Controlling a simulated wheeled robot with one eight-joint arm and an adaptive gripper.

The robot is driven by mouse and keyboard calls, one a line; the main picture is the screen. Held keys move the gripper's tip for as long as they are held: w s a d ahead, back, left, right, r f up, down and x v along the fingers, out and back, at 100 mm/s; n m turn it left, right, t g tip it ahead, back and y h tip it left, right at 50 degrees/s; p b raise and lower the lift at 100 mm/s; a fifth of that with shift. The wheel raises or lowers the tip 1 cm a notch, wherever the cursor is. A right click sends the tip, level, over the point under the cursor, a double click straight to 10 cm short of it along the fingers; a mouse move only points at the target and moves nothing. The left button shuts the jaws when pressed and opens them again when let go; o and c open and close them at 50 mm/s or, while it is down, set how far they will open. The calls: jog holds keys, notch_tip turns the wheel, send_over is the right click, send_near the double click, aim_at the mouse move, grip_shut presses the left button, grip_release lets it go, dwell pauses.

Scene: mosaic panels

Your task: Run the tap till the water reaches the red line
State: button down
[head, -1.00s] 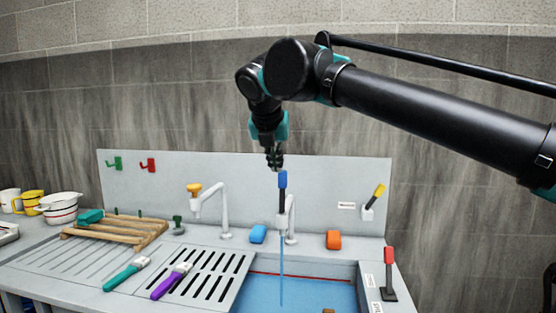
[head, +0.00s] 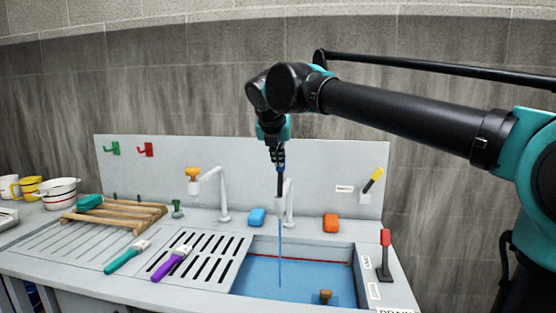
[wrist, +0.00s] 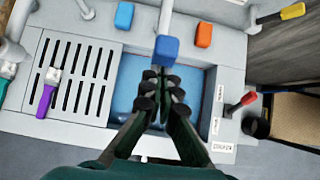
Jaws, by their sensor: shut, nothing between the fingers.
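The tap with the blue-tipped lever (wrist: 166,48) stands behind the sink, and a thin water stream (head: 281,250) falls from it. The sink holds blue water (head: 262,275). The red line (head: 300,254) runs along the inner wall, and the water surface appears a little below it. My gripper (head: 279,166) is shut and empty at the top of the lever, covering most of its blue tip in the head view. In the wrist view, my closed fingers (wrist: 162,78) are just in front of the blue tip. I cannot tell whether they touch.
A second tap with an orange knob (head: 192,174) stands left. A blue sponge (head: 257,217) and an orange sponge (head: 331,223) flank the running tap. A red-tipped lever (head: 386,238) and a yellow-tipped lever (head: 376,175) are at right. A brown-topped object (head: 326,296) stands in the sink.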

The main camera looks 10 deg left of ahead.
jog(key=shift+g, duration=0.6)
jog(key=shift+w+a+r, duration=0.15)
jog(key=shift+w, duration=2.35)
